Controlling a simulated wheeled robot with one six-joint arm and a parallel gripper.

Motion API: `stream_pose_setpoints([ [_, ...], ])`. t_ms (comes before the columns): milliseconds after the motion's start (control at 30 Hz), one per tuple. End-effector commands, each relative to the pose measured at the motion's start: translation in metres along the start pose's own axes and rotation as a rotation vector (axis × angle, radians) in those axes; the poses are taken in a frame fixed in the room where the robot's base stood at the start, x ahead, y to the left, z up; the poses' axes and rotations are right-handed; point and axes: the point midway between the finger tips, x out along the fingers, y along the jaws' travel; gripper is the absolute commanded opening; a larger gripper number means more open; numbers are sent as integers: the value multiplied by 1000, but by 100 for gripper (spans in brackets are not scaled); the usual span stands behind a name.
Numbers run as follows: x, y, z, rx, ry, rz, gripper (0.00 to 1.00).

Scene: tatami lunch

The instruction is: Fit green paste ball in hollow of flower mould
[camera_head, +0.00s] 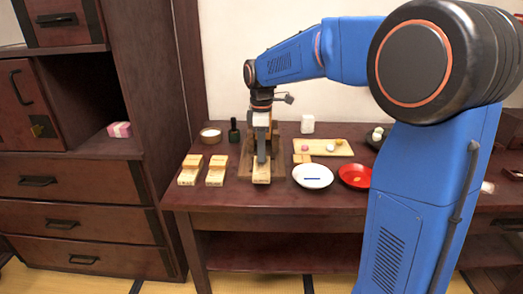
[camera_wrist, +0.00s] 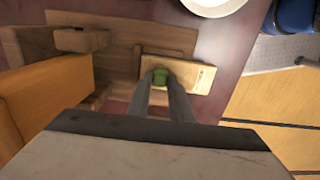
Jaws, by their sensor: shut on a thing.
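My gripper (camera_wrist: 162,88) points down over a pale wooden mould (camera_wrist: 196,78) in the wrist view. Its two grey fingers are shut on a small green paste ball (camera_wrist: 160,76), at the mould's left part. In the head view my gripper (camera_head: 262,157) stands above the same mould (camera_head: 262,176) near the table's front edge. The ball is hidden there. The mould's hollow is covered by the ball and fingers, so I cannot tell whether the ball touches it.
Two more wooden moulds (camera_head: 190,174) (camera_head: 216,175) lie to the left. A white plate (camera_head: 312,182) and a red dish (camera_head: 355,183) lie to the right. A board (camera_head: 310,155) with small balls stands behind them. A dark bottle (camera_head: 234,133) stands at the back.

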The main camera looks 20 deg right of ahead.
Motion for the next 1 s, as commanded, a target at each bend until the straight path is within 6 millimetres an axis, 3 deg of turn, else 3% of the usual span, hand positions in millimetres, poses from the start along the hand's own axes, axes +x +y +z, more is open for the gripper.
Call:
stream_pose_setpoints([
  [600,5,0,0,0,0,-1,0],
  [633,5,0,0,0,0,-1,24],
  [700,5,0,0,0,0,0,41],
  [1000,5,0,0,0,0,0,41],
])
